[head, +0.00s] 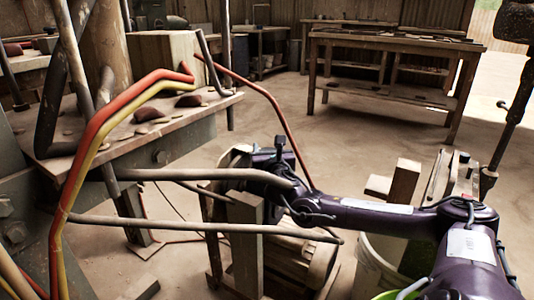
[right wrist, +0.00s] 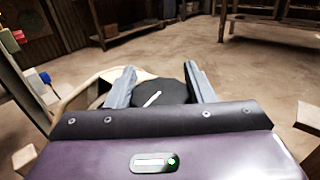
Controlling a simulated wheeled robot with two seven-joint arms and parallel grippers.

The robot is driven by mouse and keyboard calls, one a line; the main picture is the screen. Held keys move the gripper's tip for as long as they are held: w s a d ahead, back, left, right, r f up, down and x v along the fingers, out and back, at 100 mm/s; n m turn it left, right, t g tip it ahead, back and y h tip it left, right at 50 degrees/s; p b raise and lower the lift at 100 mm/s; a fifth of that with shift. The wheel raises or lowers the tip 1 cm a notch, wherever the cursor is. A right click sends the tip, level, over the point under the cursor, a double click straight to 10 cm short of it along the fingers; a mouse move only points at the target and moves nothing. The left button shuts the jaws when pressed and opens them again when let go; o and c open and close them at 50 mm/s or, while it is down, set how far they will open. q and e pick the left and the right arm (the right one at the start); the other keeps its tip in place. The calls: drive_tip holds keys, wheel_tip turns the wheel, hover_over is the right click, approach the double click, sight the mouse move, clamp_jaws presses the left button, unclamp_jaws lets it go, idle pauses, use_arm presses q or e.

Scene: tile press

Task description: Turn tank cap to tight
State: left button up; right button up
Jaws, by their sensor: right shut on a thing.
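The tank cap (right wrist: 172,92) is a dark round disc with a white line mark that slants up to the right in the right wrist view. My right gripper (right wrist: 158,71) has its two grey fingers on either side of the cap, shut on it. The pale tank (right wrist: 84,94) curves around the left of the cap. In the head view my purple right arm reaches in from the right, and its wrist ends near the pale tank edge (head: 236,157). The cap and fingertips cannot be made out there. My left gripper is in neither view.
Red and yellow bent pipes (head: 92,140) and a press table (head: 150,118) stand at the left. Grey rails (head: 200,226) cross in front of the right wrist. A white bucket (head: 378,268) is under my arm. A wooden bench (head: 390,85) stands behind; the floor before it is clear.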

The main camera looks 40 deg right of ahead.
idle(0.4)
drive_tip(key=o, duration=1)
drive_tip(key=v, duration=0.7)
drive_tip(key=shift+s+a+f+p, duration=0.1)
drive_tip(key=shift+s+a+p, duration=0.15)
drive_tip(key=shift+s+p, duration=0.05)
